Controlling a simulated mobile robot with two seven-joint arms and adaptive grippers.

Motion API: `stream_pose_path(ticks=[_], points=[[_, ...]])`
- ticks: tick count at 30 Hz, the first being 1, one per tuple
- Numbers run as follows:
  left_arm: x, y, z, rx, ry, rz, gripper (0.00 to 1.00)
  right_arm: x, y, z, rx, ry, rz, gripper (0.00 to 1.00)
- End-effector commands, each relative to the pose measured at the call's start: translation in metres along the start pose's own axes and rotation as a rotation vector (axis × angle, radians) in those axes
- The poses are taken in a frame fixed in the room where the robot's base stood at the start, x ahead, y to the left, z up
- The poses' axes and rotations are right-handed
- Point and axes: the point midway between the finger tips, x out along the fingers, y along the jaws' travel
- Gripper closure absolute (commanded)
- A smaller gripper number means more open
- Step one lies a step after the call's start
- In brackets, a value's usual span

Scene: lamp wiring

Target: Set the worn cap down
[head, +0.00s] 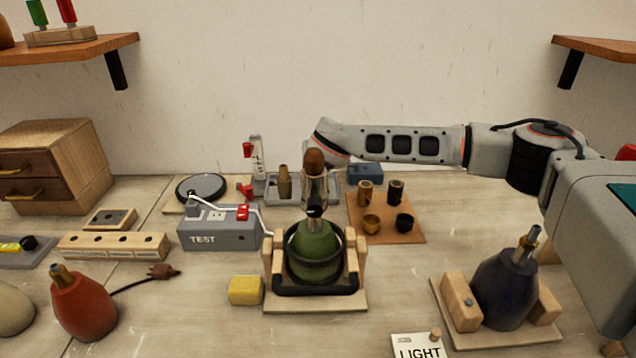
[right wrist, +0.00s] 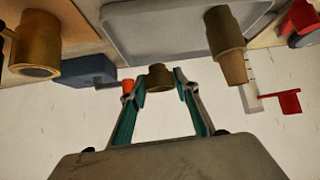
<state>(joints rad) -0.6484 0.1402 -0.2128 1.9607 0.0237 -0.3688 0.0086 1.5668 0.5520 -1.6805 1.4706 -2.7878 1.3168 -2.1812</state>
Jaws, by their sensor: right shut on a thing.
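My right gripper (right wrist: 159,86) is shut on a small brown, brass-like worn cap (right wrist: 159,76), held between its fingertips in the right wrist view. In the head view my right arm reaches in from the right and ends behind the green lamp (head: 316,250), which sits upright in a wooden cradle (head: 272,282). The lamp's neck and a brown rounded piece (head: 314,160) line up with my gripper there, so the held cap is hard to pick out. A grey tray (head: 265,188) lies behind the lamp and shows in the wrist view (right wrist: 150,28). My left gripper is out of view.
A brass stepped piece (head: 284,181) stands at the tray. A wooden board (head: 385,236) with several brass and dark cups lies right of it, before a blue box (head: 365,173). The TEST box (head: 215,232) stands left. A dark blue lamp (head: 503,288) is front right.

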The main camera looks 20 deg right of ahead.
Motion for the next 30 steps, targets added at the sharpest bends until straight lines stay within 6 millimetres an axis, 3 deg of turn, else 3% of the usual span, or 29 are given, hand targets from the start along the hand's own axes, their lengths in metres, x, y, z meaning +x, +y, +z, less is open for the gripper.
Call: stream_pose_path(ticks=[5,13,26,27,29,30], points=[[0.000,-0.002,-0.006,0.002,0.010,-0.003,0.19,0.006,0.000,0.007,0.000,0.001,0.000,1.00],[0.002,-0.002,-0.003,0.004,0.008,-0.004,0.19,0.030,0.000,0.035,0.000,-0.002,0.001,1.00],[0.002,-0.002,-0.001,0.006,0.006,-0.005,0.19,0.034,0.000,0.038,0.001,0.001,0.001,1.00],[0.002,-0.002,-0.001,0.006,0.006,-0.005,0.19,0.035,0.000,0.039,0.001,0.001,0.001,0.65],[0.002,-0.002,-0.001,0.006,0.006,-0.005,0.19,0.034,0.000,0.039,0.001,0.001,0.000,0.53],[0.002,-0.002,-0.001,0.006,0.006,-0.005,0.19,0.034,0.000,0.039,0.001,0.001,0.000,0.53]])
